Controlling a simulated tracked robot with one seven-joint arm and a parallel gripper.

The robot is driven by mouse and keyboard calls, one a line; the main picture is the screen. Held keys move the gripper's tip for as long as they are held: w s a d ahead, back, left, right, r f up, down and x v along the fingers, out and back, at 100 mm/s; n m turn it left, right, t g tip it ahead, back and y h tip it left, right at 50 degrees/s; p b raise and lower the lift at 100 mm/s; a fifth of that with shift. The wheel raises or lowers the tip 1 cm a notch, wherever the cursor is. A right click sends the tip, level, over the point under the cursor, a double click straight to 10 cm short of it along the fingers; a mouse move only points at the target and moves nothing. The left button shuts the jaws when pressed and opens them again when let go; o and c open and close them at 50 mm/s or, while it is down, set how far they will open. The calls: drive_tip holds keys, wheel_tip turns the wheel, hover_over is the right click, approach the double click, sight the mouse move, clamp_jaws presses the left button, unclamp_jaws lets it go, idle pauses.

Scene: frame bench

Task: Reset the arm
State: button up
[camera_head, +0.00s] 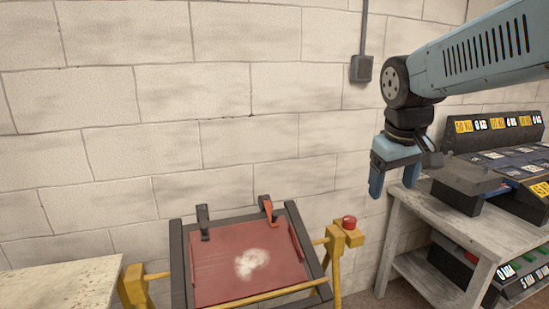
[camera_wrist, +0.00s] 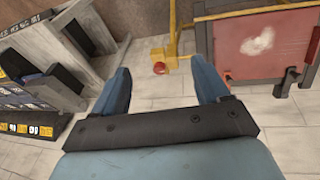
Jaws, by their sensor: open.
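My gripper (camera_head: 393,177) hangs from my blue arm at the right of the head view, pointing down, left of the grey shelf. In the wrist view, my gripper (camera_wrist: 163,82) shows two blue fingers spread apart with nothing between them. The gripper is in free air, apart from the things around it.
A frame bench (camera_head: 177,265) with a red panel (camera_head: 215,280), yellow legs and a red button (camera_head: 349,222) stands at the lower middle. A grey shelf (camera_head: 420,212) with labelled bins (camera_head: 490,121) is at right. A pale table (camera_head: 62,285) is at lower left.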

drive_tip(key=s+f+m+t+y, duration=0.1)
drive_tip(key=s+f+m+t, duration=0.1)
drive_tip(key=s, duration=0.6)
drive_tip(key=shift+s+m+t, duration=0.25)
drive_tip(key=shift+m+t, duration=0.05)
drive_tip(key=shift+m, duration=0.1)
